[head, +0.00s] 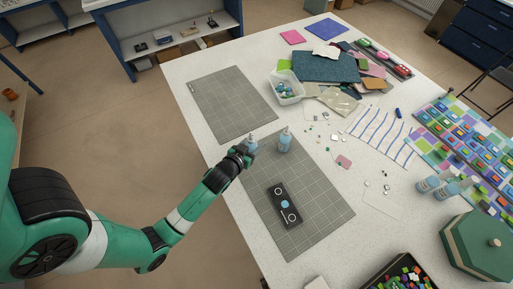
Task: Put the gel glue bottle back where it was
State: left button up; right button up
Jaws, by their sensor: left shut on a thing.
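My left gripper (243,153) is shut on a small pale blue bottle (251,143) with a nozzle. The gripper is at the left edge of the near grey cutting mat (315,180), and its fingers hide the bottle's lower part. A similar pale blue bottle (285,140) stands upright just right of the held one, at the mat's far end. I cannot read labels to tell which is the gel glue. A black board (275,191) with white circles and a light blue disc lies on the mat. My right gripper is out of view.
Two more blue bottles (428,184) stand at the right, near a green hexagonal box (465,252). A second grey mat (232,104) lies bare farther back.

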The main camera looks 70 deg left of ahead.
pick_arm(q)
jog(key=shift+w+a+f, duration=0.25)
jog(key=shift+a+f, duration=0.05)
jog(key=shift+f, duration=0.15)
jog(key=shift+w+a+f, duration=0.25)
jog(key=shift+f, duration=0.15)
jog(key=shift+w+a+f+b, duration=0.15)
jog(key=shift+f+b, duration=0.55)
jog(key=shift+f, duration=1.1)
jog(key=shift+f, duration=0.1)
jog(key=o, duration=0.8)
